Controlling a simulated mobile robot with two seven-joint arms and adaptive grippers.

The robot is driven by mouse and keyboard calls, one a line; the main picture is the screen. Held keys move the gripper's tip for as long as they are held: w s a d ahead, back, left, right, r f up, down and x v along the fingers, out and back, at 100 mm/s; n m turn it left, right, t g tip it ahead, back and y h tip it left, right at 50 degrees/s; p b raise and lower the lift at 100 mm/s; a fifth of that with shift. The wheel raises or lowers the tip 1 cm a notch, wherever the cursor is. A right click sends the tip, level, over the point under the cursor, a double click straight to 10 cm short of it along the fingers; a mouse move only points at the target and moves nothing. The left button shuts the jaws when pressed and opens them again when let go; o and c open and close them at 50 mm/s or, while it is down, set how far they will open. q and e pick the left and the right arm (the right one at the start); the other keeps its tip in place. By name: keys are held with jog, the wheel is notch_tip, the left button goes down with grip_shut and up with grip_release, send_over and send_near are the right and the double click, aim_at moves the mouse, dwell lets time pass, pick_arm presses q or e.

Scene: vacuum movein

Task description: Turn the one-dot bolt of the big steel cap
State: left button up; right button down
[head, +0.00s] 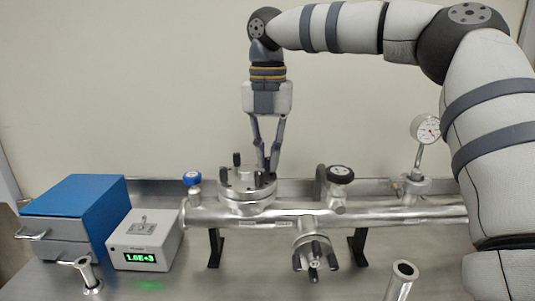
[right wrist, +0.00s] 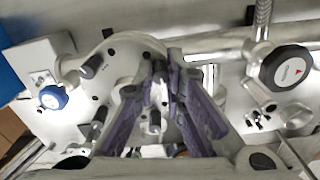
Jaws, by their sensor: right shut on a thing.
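The big steel cap (head: 246,193) sits on top of the horizontal steel pipe, with dark-headed bolts standing around its rim. In the right wrist view the cap (right wrist: 120,48) is a round plate with small dark marks. My right gripper (head: 267,171) points down at the cap's right side and is shut on a bolt there. In the right wrist view its purple-grey fingers (right wrist: 158,88) close around this bolt and hide part of it. I cannot read the dot count beside the held bolt. My left gripper is not in view.
A blue-handled valve (head: 192,178) stands left of the cap, a black-knobbed valve (head: 340,175) to its right. A gauge (head: 425,129) stands at right; a display box (head: 145,240) and blue-topped box (head: 78,196) at left.

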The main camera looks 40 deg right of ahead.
aim_at(268, 157)
jog(key=m, duration=0.6)
jog(key=shift+r, duration=0.1)
jog(key=m, duration=0.5)
jog(key=shift+m, duration=0.4)
dwell(0.3)
jog(key=c, duration=1.6)
grip_release()
jog(key=shift+c, duration=0.2)
notch_tip(268, 157, up, 12)
